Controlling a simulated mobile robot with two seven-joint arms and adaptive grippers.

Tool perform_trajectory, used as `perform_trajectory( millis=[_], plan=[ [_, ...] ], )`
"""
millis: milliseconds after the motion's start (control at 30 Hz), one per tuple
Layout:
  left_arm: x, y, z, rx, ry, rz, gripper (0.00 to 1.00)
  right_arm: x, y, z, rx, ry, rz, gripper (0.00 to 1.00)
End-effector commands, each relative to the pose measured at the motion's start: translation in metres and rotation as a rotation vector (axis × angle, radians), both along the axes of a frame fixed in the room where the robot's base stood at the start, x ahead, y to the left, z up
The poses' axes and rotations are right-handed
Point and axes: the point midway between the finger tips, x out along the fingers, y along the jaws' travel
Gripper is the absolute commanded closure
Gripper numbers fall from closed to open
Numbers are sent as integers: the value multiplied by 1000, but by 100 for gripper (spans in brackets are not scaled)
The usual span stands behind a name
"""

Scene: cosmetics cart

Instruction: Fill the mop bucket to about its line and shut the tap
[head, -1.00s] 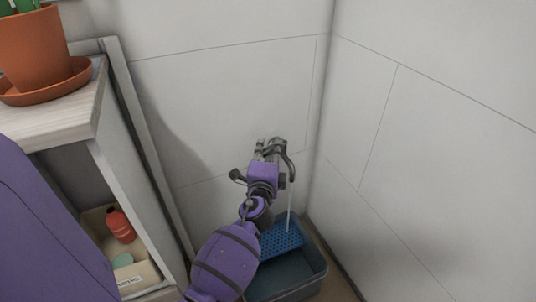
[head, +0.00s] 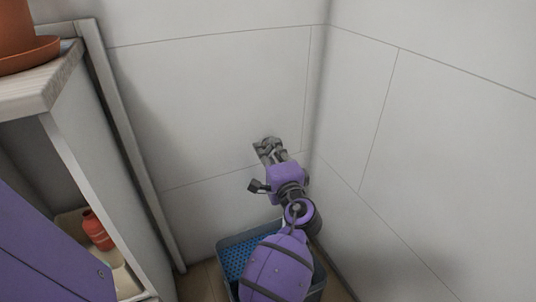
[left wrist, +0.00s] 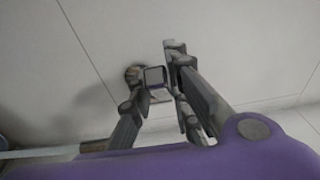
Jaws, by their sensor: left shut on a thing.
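My left gripper (head: 268,150) is at the tap on the wall, left of the corner. In the left wrist view its fingers (left wrist: 162,95) are on both sides of the tap's blocky grey handle (left wrist: 155,77) and shut on it. My arm hides most of the tap in the head view. The blue-grey mop bucket (head: 222,246) stands on the floor below, with a blue perforated insert (head: 237,257). My arm covers its right part, so the water level and fill line are hidden. I cannot tell if water is running. My right gripper is not in view.
A shelf unit (head: 90,190) stands at the left, with a red bottle (head: 97,230) in a bin inside. A terracotta pot (head: 15,30) sits on its top. Bare walls close in behind and on the right of the bucket.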

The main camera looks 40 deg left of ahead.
Motion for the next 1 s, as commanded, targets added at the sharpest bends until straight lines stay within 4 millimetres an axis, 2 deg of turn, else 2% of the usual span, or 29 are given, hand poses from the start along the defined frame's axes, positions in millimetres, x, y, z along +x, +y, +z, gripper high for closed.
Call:
perform_trajectory(
  millis=[300,333,467,800,867,1000],
  plan=[
    [0,0,-1,1,4,1,100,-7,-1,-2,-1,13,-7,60],
    [0,0,-1,1,4,1,80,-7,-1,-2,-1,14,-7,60],
    [0,0,-1,0,4,1,64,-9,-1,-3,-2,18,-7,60],
    [0,0,3,0,0,0,64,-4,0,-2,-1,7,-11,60],
    [0,0,8,0,-2,1,64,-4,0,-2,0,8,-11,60],
    [0,0,32,1,-6,0,64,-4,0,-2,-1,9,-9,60]
  ],
)
